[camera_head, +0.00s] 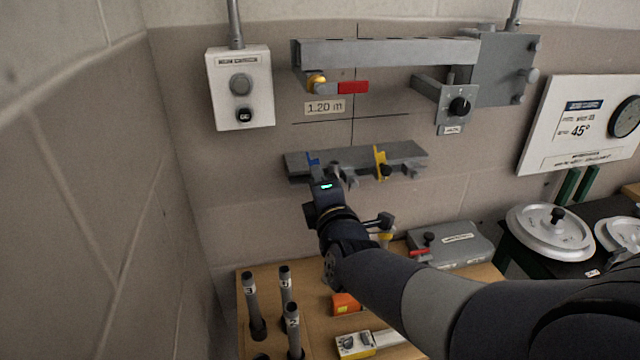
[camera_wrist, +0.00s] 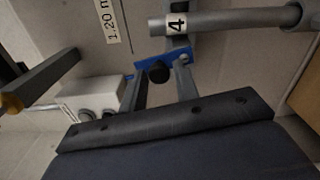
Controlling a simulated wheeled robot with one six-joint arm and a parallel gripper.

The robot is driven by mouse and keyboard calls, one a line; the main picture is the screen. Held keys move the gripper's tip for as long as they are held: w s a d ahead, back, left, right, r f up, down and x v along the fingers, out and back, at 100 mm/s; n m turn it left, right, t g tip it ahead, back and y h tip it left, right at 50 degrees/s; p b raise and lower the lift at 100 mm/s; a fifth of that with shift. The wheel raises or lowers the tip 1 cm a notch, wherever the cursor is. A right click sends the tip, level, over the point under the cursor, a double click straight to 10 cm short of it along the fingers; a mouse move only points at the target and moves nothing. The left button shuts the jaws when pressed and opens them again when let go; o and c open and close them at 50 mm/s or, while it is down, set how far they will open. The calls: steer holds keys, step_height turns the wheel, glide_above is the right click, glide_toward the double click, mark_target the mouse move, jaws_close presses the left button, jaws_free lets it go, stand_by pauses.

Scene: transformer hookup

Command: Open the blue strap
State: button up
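The blue strap (camera_head: 313,159) is at the left part of a grey wall rail (camera_head: 405,153), mostly hidden behind my gripper in the head view. In the wrist view the blue strap (camera_wrist: 148,57) lies beside a grey tube labelled 4 (camera_wrist: 225,20), with a black knob (camera_wrist: 158,71) on it. My gripper (camera_head: 318,172) is up at the rail. In the wrist view its two fingers (camera_wrist: 160,85) are apart, with the knob between their tips. A gap shows on both sides of the knob; contact is not clear.
A yellow strap (camera_head: 380,162) is farther right on the rail. A grey beam with a red-handled part (camera_head: 352,87) is above. A white control box (camera_head: 240,87) is on the wall at left. Below, a wooden table holds numbered rods (camera_head: 293,330) and a grey case (camera_head: 455,243).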

steer(key=v, duration=1)
steer(key=shift+s, duration=0.4)
steer(key=shift+d, duration=0.1)
steer(key=x, duration=1.1)
steer(key=shift+s+d, duration=0.1)
steer(key=shift+s, duration=0.1)
steer(key=d+f+m, duration=0.1)
steer(key=m, duration=0.5)
steer(key=w+d+m, duration=0.1)
steer(key=m, duration=0.6)
steer(key=d+f+m+p, duration=0.1)
steer(key=m, duration=0.5)
steer(key=shift+w+d+f+m, duration=0.15)
steer(key=shift+d+f+m, duration=0.15)
steer(key=shift+d+m, duration=0.1)
stand_by(2.0)
